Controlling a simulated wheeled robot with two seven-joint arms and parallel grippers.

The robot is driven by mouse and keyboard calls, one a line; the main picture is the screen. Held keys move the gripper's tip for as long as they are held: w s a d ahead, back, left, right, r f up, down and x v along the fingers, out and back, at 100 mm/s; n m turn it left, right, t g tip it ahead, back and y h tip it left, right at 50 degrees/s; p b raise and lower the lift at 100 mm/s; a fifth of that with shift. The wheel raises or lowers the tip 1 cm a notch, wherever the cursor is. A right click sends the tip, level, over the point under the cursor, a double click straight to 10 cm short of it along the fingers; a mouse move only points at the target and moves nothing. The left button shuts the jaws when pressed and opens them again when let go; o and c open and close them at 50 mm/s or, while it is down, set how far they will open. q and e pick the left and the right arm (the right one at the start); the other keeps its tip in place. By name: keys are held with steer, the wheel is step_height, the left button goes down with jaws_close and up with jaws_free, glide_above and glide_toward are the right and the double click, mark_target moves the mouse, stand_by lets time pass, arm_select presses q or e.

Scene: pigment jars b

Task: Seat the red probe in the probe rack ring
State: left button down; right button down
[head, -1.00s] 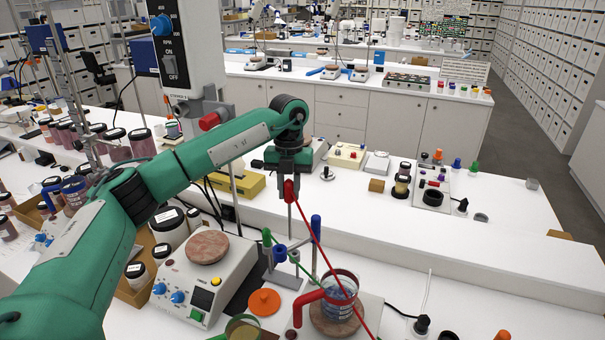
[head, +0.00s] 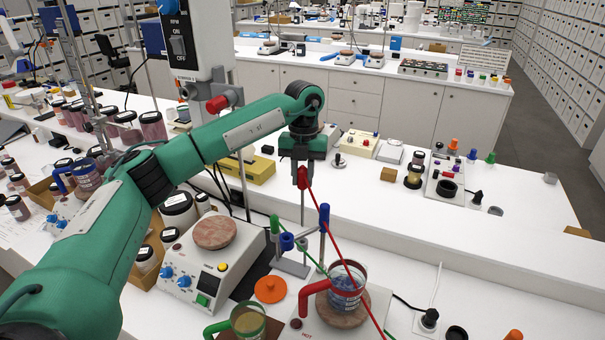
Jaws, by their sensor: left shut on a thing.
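My left gripper (head: 301,160) points down and is shut on the red handle of the red probe (head: 302,179). The probe hangs upright, its thin metal shaft below the handle and a red cable running down to the right. The probe rack (head: 291,266) stands on the bench below, a grey stand with a blue ring (head: 287,242). A green probe (head: 275,224) and a blue probe (head: 324,214) stand upright at the rack. The red probe is above the rack; whether its tip lines up with a ring I cannot tell. My right gripper is not in view.
A beaker with a red handle (head: 316,289) sits on a hotplate right of the rack, with the red and green cables passing it. Another hotplate (head: 196,270) stands left. An orange lid (head: 270,289) and a green-handled beaker (head: 248,321) are in front.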

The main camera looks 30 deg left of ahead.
mark_target(302, 190)
arm_select(q)
steer(key=shift+f+b, duration=1.2)
steer(key=shift+f, duration=1.1)
